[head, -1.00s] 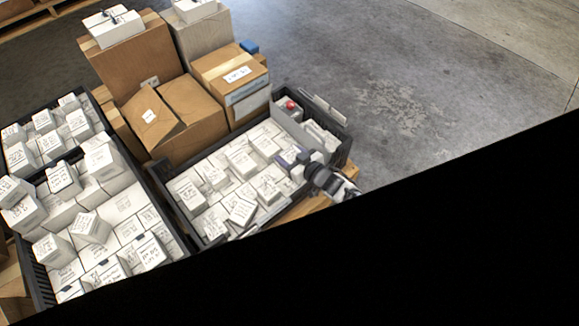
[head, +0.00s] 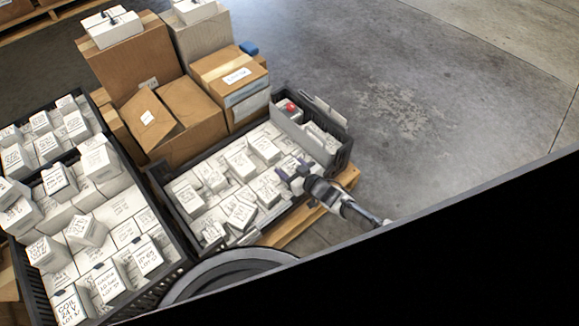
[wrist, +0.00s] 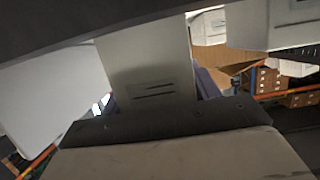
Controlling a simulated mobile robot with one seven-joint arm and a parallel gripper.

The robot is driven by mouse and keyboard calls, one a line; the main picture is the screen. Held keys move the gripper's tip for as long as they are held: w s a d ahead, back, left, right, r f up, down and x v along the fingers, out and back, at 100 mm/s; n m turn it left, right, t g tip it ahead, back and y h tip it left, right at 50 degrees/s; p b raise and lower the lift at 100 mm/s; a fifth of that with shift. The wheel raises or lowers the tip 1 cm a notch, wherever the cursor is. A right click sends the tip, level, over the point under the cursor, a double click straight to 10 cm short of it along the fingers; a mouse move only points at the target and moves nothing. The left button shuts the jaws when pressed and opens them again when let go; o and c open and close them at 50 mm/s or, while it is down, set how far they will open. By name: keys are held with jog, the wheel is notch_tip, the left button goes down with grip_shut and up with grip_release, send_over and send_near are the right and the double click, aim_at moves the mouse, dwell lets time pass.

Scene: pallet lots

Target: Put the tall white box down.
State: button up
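The tall white box (wrist: 150,60) fills the gap between my fingers in the wrist view, with a small printed label facing the camera. My gripper (head: 293,169) has a dark purple finger on each side of it and looks shut on it; I see no clear gap. In the head view my gripper is over the right part of the dark crate (head: 210,248), among white boxes. There I cannot pick out the held box clearly, nor tell whether its base touches anything.
The crate holds several white boxes and a grey divider (head: 297,132) with a red item (head: 291,107) beyond it. Brown cartons (head: 186,115) stand behind. Another full crate (head: 177,272) is at the left. Open concrete floor (head: 420,110) lies to the right.

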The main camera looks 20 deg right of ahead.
jog(key=shift+o, duration=1.4)
